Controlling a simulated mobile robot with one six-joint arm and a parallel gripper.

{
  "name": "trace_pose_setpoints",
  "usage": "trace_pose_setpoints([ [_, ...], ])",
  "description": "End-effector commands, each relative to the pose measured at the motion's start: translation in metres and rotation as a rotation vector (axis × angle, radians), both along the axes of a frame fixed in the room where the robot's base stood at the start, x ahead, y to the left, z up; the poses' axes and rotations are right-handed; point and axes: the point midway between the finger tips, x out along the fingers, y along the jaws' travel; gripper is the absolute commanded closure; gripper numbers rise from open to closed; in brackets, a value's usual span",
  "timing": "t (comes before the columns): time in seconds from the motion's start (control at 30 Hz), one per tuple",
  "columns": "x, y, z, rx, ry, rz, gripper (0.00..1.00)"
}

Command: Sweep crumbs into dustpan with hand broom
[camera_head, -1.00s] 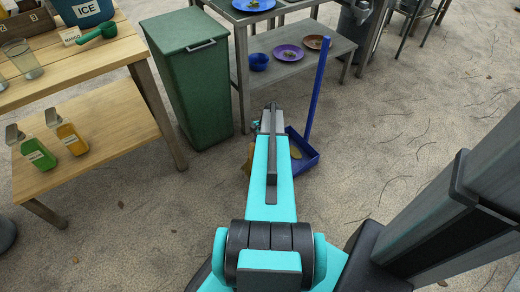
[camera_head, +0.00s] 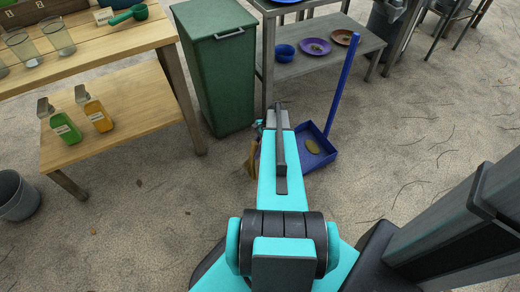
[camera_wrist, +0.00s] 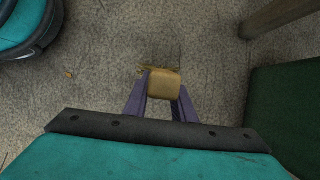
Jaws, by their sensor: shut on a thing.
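My gripper (camera_wrist: 162,98) shows in the wrist view with its purple fingers on either side of a tan block, the hand broom (camera_wrist: 163,84). In the head view the broom's tan bristles (camera_head: 250,160) show just left of my forearm, low near the floor; the rest is hidden. The blue dustpan (camera_head: 325,152) lies on the floor just right of my forearm, its long handle standing up. A flat yellowish piece (camera_head: 313,146) lies in the pan. One small orange-brown crumb (camera_wrist: 69,73) lies on the floor left of the broom in the wrist view.
A green bin (camera_head: 222,85) stands behind my forearm, between a wooden table (camera_head: 110,60) and a grey shelf table (camera_head: 330,63) with plates and a bowl. A grey bucket (camera_head: 16,197) is at the left edge. Small brown bits (camera_head: 138,182) dot the open floor.

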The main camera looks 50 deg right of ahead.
Motion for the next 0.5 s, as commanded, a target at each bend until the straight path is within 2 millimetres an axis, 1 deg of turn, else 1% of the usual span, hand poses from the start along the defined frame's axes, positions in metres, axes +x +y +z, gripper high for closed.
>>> trace_pose_setpoints([
  [0.5, 0.0000, -0.0004, -0.0036, 0.000, 0.000, 0.000, 1.00],
])
